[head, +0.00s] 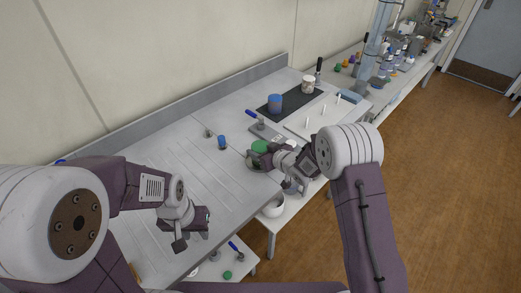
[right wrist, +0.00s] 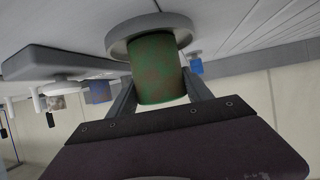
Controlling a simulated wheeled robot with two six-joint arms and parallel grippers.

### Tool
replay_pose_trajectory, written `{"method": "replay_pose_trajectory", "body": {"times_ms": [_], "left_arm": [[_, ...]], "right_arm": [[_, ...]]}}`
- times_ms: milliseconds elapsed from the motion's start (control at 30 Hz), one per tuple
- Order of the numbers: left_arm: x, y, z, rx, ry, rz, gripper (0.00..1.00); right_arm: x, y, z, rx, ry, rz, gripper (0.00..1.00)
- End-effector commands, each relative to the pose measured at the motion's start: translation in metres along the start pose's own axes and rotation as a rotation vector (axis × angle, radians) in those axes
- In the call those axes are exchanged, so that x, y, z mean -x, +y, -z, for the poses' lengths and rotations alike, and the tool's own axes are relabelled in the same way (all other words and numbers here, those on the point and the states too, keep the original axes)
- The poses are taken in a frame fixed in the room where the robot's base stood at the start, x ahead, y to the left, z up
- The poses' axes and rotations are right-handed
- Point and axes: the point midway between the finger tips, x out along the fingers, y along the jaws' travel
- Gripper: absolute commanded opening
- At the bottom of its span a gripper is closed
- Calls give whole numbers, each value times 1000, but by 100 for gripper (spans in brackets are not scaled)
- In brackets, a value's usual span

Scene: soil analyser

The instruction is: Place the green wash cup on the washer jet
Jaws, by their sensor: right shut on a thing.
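The green wash cup (head: 260,146) is at the right part of the grey bench, by my right gripper (head: 268,157). In the right wrist view the cup (right wrist: 158,68) is between the two fingers of my right gripper (right wrist: 160,98), which is shut on it. A round grey rim (right wrist: 150,30) shows at the cup's far end; that view is upside down. A round grey dish (head: 253,164) shows beside the cup in the head view, partly hidden by the gripper. I cannot tell which fixture is the washer jet. My left gripper (head: 190,230) is over the bench's front, its jaws unclear.
A small blue cup (head: 222,142) stands left of the green cup. A blue-handled fixture (head: 258,121) stands behind it. A larger blue container (head: 275,103) is on a black mat (head: 297,100). A white pegged board (head: 312,122) lies right. The bench's left surface is clear.

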Motion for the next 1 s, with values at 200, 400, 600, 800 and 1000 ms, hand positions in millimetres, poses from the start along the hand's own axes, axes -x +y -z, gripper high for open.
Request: {"method": "replay_pose_trajectory", "body": {"times_ms": [200,400,600,800,1000], "left_arm": [[-2,0,0,0,0,0,36],[-2,0,0,0,0,0,36],[0,0,0,0,0,0,36],[-3,0,0,0,0,0,36],[-4,0,0,0,0,0,36]], "right_arm": [[-1,0,-2,0,0,0,80],[-1,0,-2,0,0,0,80],[13,0,2,0,1,0,80],[60,1,2,-1,1,-3,80],[103,1,2,-1,2,-2,80]]}}
